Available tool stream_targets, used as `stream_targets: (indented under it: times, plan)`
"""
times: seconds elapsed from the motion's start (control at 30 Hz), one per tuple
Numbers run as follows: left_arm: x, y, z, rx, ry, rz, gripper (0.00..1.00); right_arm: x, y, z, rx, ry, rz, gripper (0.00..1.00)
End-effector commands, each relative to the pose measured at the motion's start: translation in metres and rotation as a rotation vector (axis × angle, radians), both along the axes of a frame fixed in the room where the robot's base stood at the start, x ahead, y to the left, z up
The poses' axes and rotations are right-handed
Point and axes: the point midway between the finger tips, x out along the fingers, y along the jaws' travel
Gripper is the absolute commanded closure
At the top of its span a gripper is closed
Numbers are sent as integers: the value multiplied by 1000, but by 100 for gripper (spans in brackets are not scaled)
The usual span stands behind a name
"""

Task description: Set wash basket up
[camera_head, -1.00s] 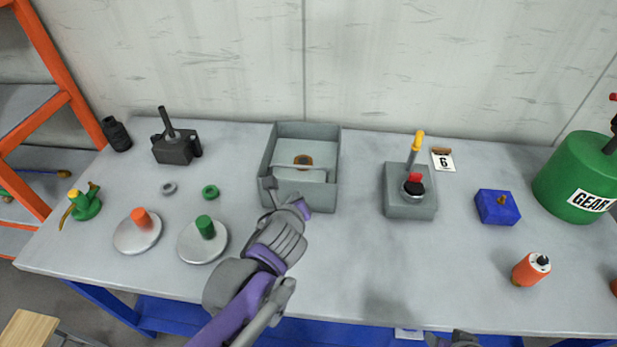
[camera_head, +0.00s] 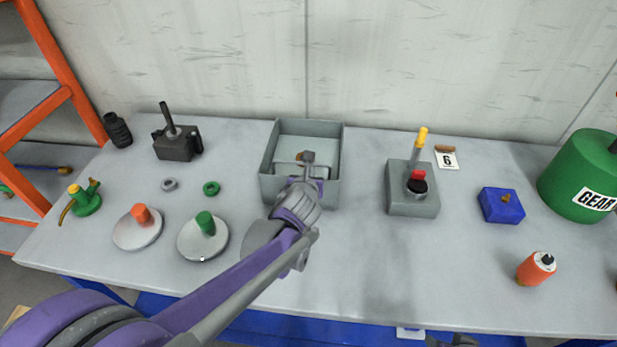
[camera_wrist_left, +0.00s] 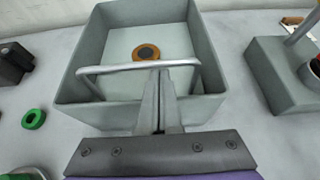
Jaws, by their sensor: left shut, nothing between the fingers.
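The wash basket is an open grey box (camera_head: 331,147) at the back middle of the table. It also shows in the left wrist view (camera_wrist_left: 75,75). A thin grey bail handle (camera_wrist_left: 112,69) crosses it, and a brown ring with a dark centre (camera_wrist_left: 147,52) lies inside on its floor. My left gripper (camera_head: 307,158) is over the basket's front part. In the left wrist view its fingers (camera_wrist_left: 160,76) are shut and empty, with their tips at the handle's middle. Whether they touch it I cannot tell. A dark part at the bottom edge may be my right gripper (camera_head: 455,341).
Left of the basket are a black jack (camera_head: 176,146), a green ring (camera_head: 211,188) and two round plates (camera_head: 137,236) (camera_head: 193,249). To the right stand a grey block with a lever (camera_head: 412,203), a blue block (camera_head: 501,206) and an orange can (camera_head: 535,268). The front middle is clear.

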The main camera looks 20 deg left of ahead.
Motion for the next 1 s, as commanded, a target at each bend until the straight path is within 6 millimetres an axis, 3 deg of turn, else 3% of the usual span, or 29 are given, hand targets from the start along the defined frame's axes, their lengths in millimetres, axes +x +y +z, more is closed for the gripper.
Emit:
stream_targets:
  times: [0.53, 0.8, 1.0]
  plan:
    - [10, 2, -3, -2, 0, 1, 100, 0, 0, 1, 0, 0, 0, 50]
    - [11, 3, 46, 1, -5, -1, 100, 8, 0, 24, 0, -15, 0, 50]
    - [12, 3, 56, 2, -6, -1, 100, 9, 0, 26, 0, -16, 0, 50]
